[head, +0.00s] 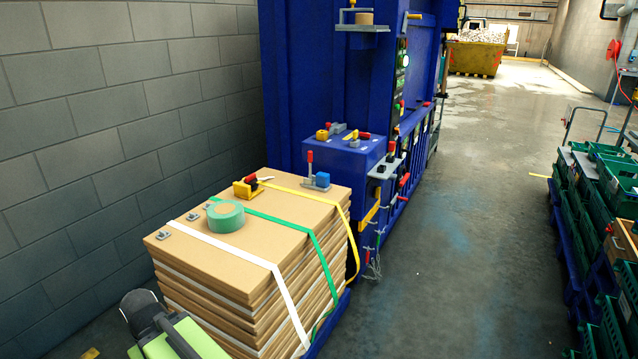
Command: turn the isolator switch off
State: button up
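I cannot tell for sure which part is the isolator switch. A blue control box (345,168) juts from a tall blue machine. On its top are a yellow-and-red part (323,134) and a grey part with a red-and-yellow handle (356,137); their settings are too small to read. Small red, green and dark controls (399,82) run up the machine's narrow panel, seen at a steep angle. My gripper's fingertips are not visible. A lime-green and dark grey part, perhaps of my arm, is cut off at the lower left edge.
A strapped cardboard stack (235,283) stands before the box, with green tape (226,216), a yellow-and-red tool (248,187) and a blue-and-grey clamp (317,181) on top. A grey block wall is left. Green crates (612,178) stand right. Wet floor (465,250) between is clear.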

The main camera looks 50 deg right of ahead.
aim_at(376, 193)
jog(key=u, duration=5.9)
jog(key=i, duration=0.1)
jog(key=u, duration=3.4)
jog(key=i, duration=3)
jog(key=u, duration=0.95)
jog(key=k, duration=0.1)
jog(key=u, duration=1.65)
